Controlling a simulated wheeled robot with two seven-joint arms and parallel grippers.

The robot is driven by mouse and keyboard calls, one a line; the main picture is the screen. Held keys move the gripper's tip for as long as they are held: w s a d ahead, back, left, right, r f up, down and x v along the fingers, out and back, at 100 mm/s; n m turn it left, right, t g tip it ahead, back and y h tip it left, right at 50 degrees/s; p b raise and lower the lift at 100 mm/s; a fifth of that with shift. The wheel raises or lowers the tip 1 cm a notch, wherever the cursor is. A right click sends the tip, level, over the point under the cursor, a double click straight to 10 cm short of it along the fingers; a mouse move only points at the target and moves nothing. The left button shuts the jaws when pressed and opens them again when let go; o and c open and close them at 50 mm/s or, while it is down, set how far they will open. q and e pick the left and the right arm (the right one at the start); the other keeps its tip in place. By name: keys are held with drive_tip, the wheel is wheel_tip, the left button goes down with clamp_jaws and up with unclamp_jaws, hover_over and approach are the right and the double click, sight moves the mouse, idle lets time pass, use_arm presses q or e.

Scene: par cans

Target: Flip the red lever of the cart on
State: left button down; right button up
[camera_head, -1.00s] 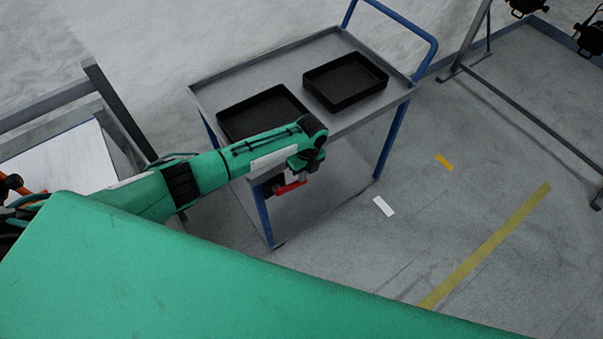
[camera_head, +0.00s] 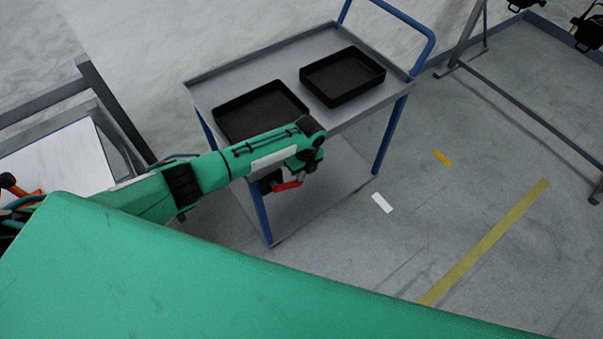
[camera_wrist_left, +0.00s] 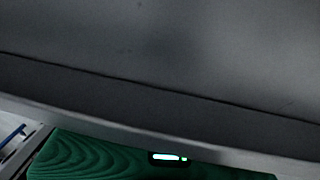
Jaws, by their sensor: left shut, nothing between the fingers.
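The cart (camera_head: 225,83) is a grey two-level trolley with blue legs. Its red lever (camera_head: 288,186) sticks out to the right from a small dark housing (camera_head: 268,182) near the front blue leg, below the top shelf. My left gripper (camera_head: 302,166) is at the end of the green arm, just above the lever in the head view. It is shut and holds nothing; its fingertips are small and partly hidden by the wrist. I cannot tell whether it touches the lever. The left wrist view shows a grey surface (camera_wrist_left: 180,40) very close, but no lever. My right gripper is out of view.
Two black trays, a left one (camera_head: 262,110) and a right one (camera_head: 343,76), stand on the cart's top. A grey frame (camera_head: 120,115) stands at the left. A metal stand (camera_head: 520,112) is at the right.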

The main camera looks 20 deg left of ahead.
use_arm(q)
drive_tip(key=shift+r, duration=0.1)
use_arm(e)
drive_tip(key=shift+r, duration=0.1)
